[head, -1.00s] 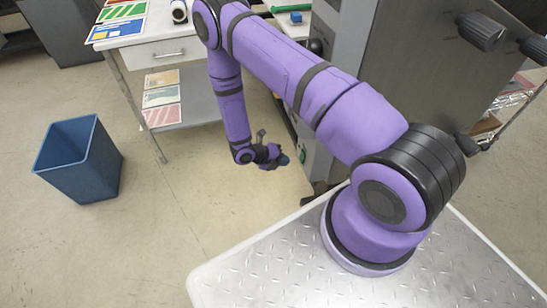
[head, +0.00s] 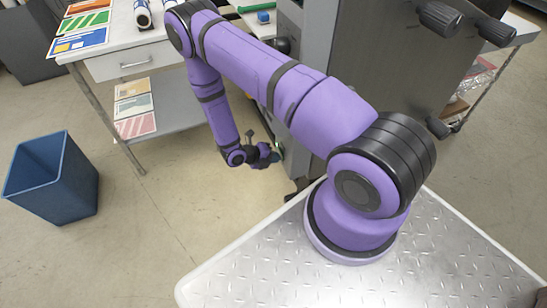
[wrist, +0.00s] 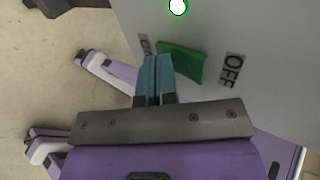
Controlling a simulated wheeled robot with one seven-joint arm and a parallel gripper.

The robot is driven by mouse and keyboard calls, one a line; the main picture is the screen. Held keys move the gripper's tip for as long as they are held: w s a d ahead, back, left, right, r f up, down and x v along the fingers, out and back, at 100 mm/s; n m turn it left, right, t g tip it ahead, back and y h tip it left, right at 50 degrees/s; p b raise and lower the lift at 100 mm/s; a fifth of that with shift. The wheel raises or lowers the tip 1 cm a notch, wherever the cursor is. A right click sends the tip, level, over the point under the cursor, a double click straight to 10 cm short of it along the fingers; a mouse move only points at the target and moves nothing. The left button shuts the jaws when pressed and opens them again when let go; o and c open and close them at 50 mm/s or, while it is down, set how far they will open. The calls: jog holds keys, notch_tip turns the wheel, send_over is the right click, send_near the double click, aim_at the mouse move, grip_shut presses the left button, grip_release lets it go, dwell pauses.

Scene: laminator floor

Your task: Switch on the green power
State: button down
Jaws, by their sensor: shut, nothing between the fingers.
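The green power switch (wrist: 188,62) is a green rocker on the grey machine panel, seen close in the wrist view. A printed OFF label (wrist: 232,71) is at its right, and a partly hidden label (wrist: 145,44) is at its left. A round lamp (wrist: 178,6) with a bright white centre and green rim glows above it. My gripper (wrist: 154,62) is shut and empty; its teal fingertips overlap the switch's left end, the side away from OFF. I cannot tell whether they press it. In the head view my gripper (head: 274,156) is beside the grey machine (head: 299,160); the switch is hidden there.
A blue bin (head: 52,182) stands on the floor at left. A table (head: 106,71) with coloured sheets, rolls and a lower shelf stands behind my arm. Black knobs (head: 438,18) stick out from the machine's upper right. Floor between bin and machine is clear.

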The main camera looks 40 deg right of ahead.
jog(key=shift+r, duration=0.2)
jog(key=shift+r, duration=0.65)
jog(key=f+v, duration=0.1)
jog(key=v, duration=1.2)
jog(key=shift+w+a, duration=0.15)
jog(key=shift+a, duration=0.45)
